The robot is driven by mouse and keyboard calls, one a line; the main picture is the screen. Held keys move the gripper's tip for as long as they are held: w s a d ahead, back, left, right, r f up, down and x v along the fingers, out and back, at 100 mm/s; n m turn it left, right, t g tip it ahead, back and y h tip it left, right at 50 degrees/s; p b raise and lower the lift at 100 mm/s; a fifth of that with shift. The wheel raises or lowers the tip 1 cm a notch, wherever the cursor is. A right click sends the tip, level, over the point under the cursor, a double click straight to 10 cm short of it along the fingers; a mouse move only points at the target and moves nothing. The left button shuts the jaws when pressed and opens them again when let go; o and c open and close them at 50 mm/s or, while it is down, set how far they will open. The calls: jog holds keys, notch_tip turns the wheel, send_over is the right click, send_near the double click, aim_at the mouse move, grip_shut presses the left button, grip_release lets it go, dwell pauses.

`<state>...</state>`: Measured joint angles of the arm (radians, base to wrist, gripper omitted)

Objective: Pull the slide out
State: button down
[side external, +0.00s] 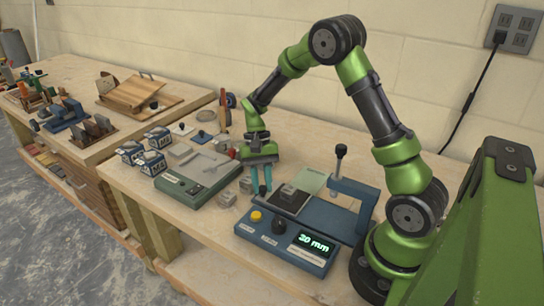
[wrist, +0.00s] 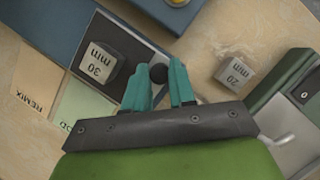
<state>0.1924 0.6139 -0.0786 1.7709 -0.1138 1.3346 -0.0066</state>
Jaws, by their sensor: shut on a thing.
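The dark slide (side external: 291,207) is a flat plate on the blue gauge (side external: 262,246). A grey block marked 30 mm (wrist: 98,62) sits on the slide, and it also shows in the side view (side external: 287,192). The slide also shows in the wrist view (wrist: 124,38), with a round black knob (wrist: 158,72) at its edge. My gripper (wrist: 158,85) has its teal fingers shut on either side of this knob. In the side view my gripper (side external: 262,188) points down at the slide's left end, and its fingers hide the knob. The gauge's display (side external: 315,244) reads 30 mm.
A 20 mm block (wrist: 236,70) lies on the bench near my gripper.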

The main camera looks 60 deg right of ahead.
jog(key=shift+w, duration=0.3)
jog(key=c, duration=1)
grip_release()
jog(key=shift+o, duration=0.2)
jog(key=shift+s, duration=0.1)
jog(key=v, duration=1.7)
jog(key=shift+s, duration=0.15)
jog(key=s+a+r+n+t, duration=0.2)
jog(key=s+a+t, duration=0.3)
jog(key=s, duration=0.4)
jog(key=s+a+r+n+t+h, duration=0.1)
jog(key=s+a+r+n+t, duration=0.2)
jog(key=s+a+t, duration=0.2)
jog(key=s+a, duration=0.3)
jog(key=shift+s+a+r+t, duration=0.15)
jog(key=shift+s+r+t, duration=0.15)
jog(key=shift+s, duration=0.1)
